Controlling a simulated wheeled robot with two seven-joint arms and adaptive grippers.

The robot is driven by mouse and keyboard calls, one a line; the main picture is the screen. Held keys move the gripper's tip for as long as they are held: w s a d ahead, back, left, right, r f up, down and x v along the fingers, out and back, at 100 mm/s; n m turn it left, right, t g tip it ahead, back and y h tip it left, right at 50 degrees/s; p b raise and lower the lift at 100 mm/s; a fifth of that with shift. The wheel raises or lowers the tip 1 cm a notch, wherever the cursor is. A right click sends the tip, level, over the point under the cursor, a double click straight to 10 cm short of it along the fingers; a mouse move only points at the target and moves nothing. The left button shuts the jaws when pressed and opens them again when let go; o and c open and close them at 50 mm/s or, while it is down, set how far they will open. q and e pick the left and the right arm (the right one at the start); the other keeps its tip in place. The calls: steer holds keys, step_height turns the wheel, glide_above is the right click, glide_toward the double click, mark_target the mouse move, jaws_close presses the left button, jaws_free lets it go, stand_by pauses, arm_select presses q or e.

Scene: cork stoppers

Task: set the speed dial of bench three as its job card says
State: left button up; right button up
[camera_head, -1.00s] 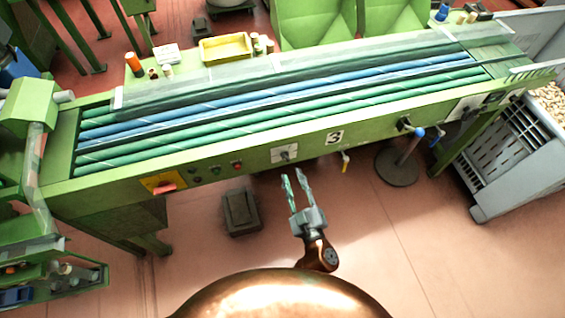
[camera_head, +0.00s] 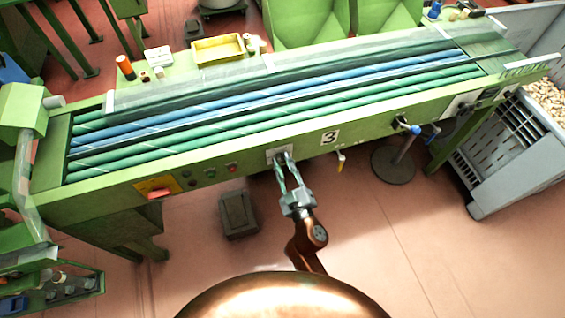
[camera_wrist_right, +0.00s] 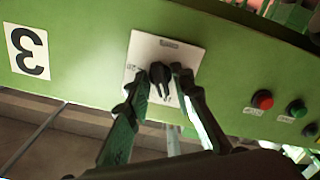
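The speed dial is a black knob (camera_wrist_right: 160,76) on a white plate (camera_wrist_right: 145,48) on the green front of bench three (camera_head: 330,137). The plate also shows in the head view (camera_head: 273,156). My right gripper (camera_head: 282,160) reaches up to the plate. In the right wrist view its two fingers (camera_wrist_right: 155,88) stand open on either side of the knob, with gaps visible; I cannot tell whether either touches it. The markings on the plate are too small to read. I cannot make out a job card. My left gripper is not in view.
Left of the dial are a red button (camera_head: 232,168), a green button (camera_head: 211,173) and a yellow plate with a red switch (camera_head: 158,190). A yellow-handled lever (camera_head: 341,160) hangs right of it. A dark pedal box (camera_head: 238,214) stands on the floor below.

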jaws_close()
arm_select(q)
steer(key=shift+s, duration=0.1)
arm_select(e)
steer(key=shift+n, duration=0.7)
steer(key=n+p, duration=0.1)
steer(key=n, duration=0.2)
steer(key=shift+r, duration=0.1)
steer(key=n+p, duration=0.1)
steer(key=n, duration=0.5)
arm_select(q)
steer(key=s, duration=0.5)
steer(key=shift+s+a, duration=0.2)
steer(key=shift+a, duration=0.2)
arm_select(e)
steer(key=shift+n, duration=0.8)
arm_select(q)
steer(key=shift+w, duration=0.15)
